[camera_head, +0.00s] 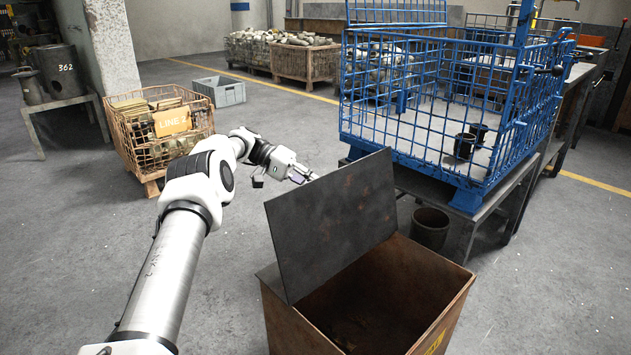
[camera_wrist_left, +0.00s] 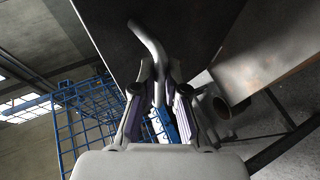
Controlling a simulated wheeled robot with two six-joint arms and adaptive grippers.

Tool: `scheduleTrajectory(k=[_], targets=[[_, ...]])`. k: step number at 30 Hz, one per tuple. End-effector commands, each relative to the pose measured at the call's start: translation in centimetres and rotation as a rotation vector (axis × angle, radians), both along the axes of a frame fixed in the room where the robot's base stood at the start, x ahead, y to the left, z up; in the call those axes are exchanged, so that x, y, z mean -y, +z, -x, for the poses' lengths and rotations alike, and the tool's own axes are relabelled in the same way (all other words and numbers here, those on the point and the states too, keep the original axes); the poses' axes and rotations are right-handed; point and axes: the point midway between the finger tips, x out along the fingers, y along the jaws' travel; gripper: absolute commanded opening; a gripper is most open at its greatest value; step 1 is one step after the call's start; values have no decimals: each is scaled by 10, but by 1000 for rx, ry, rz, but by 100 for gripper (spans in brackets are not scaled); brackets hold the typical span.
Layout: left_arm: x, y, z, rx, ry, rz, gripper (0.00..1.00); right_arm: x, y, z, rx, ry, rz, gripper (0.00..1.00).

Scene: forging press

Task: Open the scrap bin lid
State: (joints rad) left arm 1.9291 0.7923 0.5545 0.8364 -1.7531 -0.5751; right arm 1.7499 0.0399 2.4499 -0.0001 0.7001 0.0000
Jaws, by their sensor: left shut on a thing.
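The scrap bin (camera_head: 375,305) is a rusty brown open-topped box at the lower right of the head view. Its dark grey lid (camera_head: 335,215) stands raised and tilted up along the bin's far left side, so the inside shows. My left gripper (camera_head: 306,176) is behind the lid's upper left edge, partly hidden by it. In the left wrist view, my left gripper (camera_wrist_left: 159,95) is shut on a bent grey handle (camera_wrist_left: 148,42) on the dark lid panel (camera_wrist_left: 190,25). My right gripper is not in view.
A blue wire cage (camera_head: 430,120) stands on a metal table behind the bin. A dark round pot (camera_head: 430,228) sits on the floor beside the bin. A wire crate (camera_head: 160,135) and a grey plastic crate (camera_head: 219,91) stand farther left. Floor left of the bin is clear.

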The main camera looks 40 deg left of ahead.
Motion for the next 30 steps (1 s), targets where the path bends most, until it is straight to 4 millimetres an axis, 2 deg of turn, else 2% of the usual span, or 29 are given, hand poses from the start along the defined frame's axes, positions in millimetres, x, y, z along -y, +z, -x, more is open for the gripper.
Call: scheduleTrajectory(k=[1,5,6,8,23,26,30], targets=[[1,-11,2,-21,-4,-5,0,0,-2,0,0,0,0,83],[2,-11,1,-21,-3,-6,0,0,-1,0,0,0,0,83],[2,-10,1,-21,-3,-6,15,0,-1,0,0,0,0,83],[2,-10,1,-21,-3,-6,36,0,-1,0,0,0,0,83],[1,1,0,-10,-2,-5,37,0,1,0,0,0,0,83],[1,15,0,-8,-3,-6,37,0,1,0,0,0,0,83],[2,49,0,-5,-2,-5,37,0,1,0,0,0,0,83]])
